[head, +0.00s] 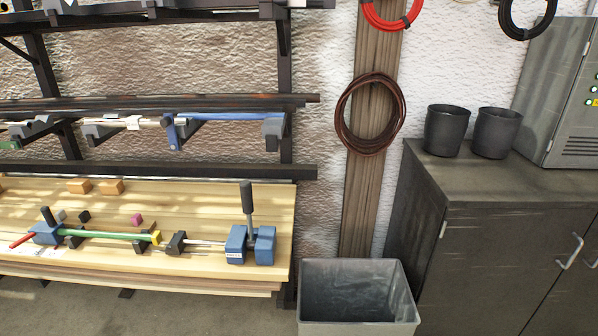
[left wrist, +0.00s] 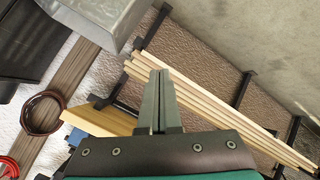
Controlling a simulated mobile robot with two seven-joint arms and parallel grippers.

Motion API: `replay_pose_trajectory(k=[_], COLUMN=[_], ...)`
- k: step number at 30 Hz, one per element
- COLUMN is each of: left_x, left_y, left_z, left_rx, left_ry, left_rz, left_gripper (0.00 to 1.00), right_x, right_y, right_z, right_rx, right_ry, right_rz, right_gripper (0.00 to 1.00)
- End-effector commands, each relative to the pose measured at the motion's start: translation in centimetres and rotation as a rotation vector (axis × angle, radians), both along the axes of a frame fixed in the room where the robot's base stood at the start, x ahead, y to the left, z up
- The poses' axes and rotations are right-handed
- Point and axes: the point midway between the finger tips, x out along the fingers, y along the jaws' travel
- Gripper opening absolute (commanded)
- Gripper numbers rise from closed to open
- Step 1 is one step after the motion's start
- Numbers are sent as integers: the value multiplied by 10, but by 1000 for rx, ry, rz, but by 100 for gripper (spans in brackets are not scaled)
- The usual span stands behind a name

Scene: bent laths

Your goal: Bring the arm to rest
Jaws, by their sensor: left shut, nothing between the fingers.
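My left gripper (left wrist: 160,100) shows in the left wrist view with its two dark fingers together and nothing between them. The left wrist view is turned over, and the gripper hangs clear in front of the wooden bench edge and the textured wall. Neither arm shows in the head view. My right gripper is in neither view.
A wooden bench (head: 200,205) holds a blue bender (head: 250,240) with an upright lever and a green rod (head: 110,235). A grey bin (head: 357,295) stands right of the bench, beside a dark cabinet (head: 510,240) bearing two dark pots (head: 446,130). Rods lie on racks above.

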Motion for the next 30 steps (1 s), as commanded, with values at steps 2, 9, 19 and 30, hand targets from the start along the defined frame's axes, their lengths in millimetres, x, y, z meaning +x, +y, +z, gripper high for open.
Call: replay_pose_trajectory(k=[2,9,19,30], left_x=[-44,-191,-318,-322], left_y=[1,4,4,4], left_z=[-52,-157,-199,-200], left_rx=[113,386,522,526], left_ry=[127,479,730,738], left_rz=[-73,-377,-685,-698], left_gripper=[0,0,0,0], right_x=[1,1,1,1], right_y=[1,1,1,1], right_z=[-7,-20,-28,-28], right_rx=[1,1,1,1], right_ry=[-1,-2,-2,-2], right_rz=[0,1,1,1], right_gripper=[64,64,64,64])
